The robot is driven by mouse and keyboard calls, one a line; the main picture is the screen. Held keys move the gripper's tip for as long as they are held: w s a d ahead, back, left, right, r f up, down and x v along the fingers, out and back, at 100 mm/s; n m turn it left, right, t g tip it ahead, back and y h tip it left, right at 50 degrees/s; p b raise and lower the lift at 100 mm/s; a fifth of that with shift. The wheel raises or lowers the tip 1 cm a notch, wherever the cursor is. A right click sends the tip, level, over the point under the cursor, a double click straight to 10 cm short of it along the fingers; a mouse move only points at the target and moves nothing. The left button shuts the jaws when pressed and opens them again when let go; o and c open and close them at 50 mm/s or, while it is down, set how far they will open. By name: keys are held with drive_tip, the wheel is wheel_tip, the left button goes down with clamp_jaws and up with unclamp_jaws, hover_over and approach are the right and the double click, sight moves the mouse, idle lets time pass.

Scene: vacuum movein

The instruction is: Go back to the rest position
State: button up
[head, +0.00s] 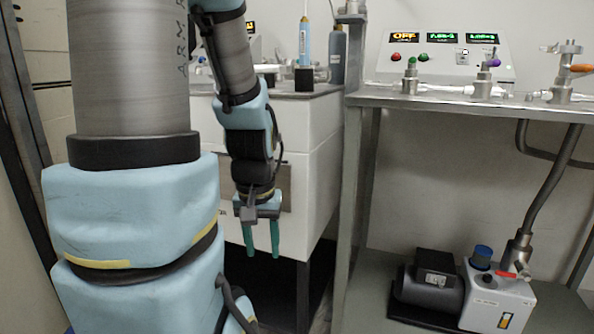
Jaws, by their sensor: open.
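My gripper (261,252) hangs pointing down near the middle of the head view, in front of the white cabinet. Its two green fingers are apart, with nothing between them. My arm, in light blue and grey, fills the left of the view and hides part of the cabinet and bench behind it.
A white cabinet (318,185) stands behind my gripper, with a syringe-like tube (305,45) and a dark bottle (337,55) on top. A metal frame table (460,101) at right carries a control box (440,55) and valves (483,80). A pump (500,295) sits on its lower shelf.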

wheel_tip(320, 180, up, 31)
drive_tip(key=p, duration=3)
drive_tip(key=shift+w+d, duration=0.1)
